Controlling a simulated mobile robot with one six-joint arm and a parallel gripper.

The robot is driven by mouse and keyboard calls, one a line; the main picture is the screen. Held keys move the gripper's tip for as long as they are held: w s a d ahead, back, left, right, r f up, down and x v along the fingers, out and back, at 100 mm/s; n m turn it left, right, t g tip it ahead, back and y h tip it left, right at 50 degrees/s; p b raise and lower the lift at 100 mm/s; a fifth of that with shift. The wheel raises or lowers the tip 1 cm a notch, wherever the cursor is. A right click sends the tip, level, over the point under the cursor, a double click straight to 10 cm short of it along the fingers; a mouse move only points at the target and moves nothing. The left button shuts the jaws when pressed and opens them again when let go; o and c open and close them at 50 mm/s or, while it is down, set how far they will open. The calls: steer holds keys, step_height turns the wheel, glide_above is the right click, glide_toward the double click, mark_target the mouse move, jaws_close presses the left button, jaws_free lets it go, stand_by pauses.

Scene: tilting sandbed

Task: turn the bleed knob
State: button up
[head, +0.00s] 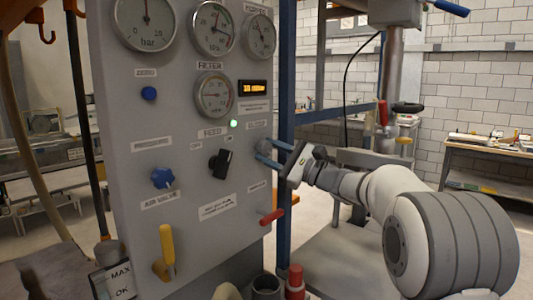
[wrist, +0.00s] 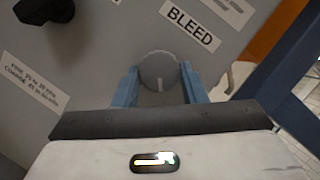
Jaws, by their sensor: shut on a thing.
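The bleed knob (wrist: 158,68) is a grey round knob on the panel, just below the BLEED label (wrist: 191,23) in the wrist view. My gripper (wrist: 157,84) is shut on it, one blue finger on each side. In the head view my gripper (head: 268,152) reaches in from the right to the panel's right edge. There the knob (head: 265,145) is small and partly hidden by the fingers.
The grey panel (head: 190,222) carries several gauges, a black switch (head: 220,163), a blue knob (head: 162,178), a yellow lever (head: 167,246) and a red lever (head: 271,216) below my gripper. A blue post (head: 287,80) stands just right of the panel.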

steer(key=o, duration=0.9)
steer(key=shift+d+f, duration=0.1)
steer(key=shift+f, duration=0.05)
steer(key=shift+c, duration=0.2)
steer(key=shift+o, duration=0.5)
steer(key=shift+d, duration=0.1)
steer(key=v, duration=0.7)
steer(key=shift+d+b, duration=0.25)
steer(key=shift+b, duration=0.1)
steer(key=shift+s+f, duration=0.1)
steer(key=shift+s, duration=0.1)
